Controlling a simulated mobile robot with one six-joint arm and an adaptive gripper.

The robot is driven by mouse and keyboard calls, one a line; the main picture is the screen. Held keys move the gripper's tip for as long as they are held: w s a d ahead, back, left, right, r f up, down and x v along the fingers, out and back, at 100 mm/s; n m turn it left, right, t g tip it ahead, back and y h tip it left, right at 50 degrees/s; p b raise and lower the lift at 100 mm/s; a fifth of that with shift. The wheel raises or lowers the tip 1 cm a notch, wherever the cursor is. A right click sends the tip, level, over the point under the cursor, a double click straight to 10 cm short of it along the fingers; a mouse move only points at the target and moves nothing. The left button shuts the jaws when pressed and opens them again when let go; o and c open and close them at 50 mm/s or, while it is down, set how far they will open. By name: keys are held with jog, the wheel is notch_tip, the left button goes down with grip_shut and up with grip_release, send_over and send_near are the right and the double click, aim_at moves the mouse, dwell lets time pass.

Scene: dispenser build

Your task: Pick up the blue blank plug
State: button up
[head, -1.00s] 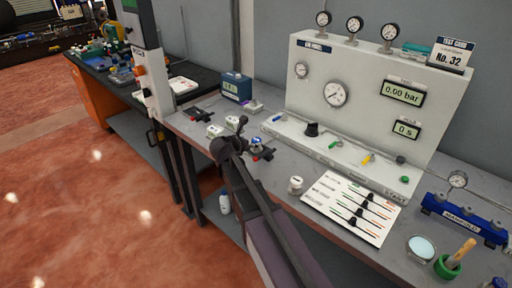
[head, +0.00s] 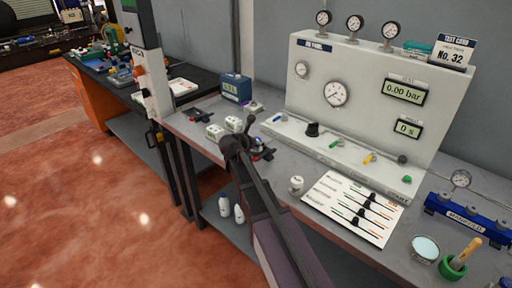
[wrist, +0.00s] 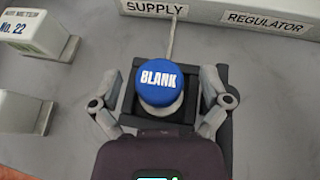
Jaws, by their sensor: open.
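The blue blank plug (wrist: 158,83) has a round blue top marked BLANK in white and a pale body below. In the wrist view it stands in a dark square holder (wrist: 128,108) on the grey bench. My gripper (wrist: 160,100) is open, with one finger on each side of the plug and holder. The plug is not held, and I cannot tell whether either finger touches the holder. In the head view my gripper (head: 243,140) is over the left part of the bench and hides the plug.
White blocks (wrist: 30,35), one labelled No. 22, stand left of the holder. Behind it is the test panel (head: 360,75) with SUPPLY and REGULATOR labels on its base. A white cap-like piece (head: 296,183) and a printed card (head: 330,200) lie to the right.

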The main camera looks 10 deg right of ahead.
jog(key=c, duration=1.3)
jog(key=shift+r, duration=0.15)
notch_tip(320, 180, up, 10)
jog(key=p, duration=1)
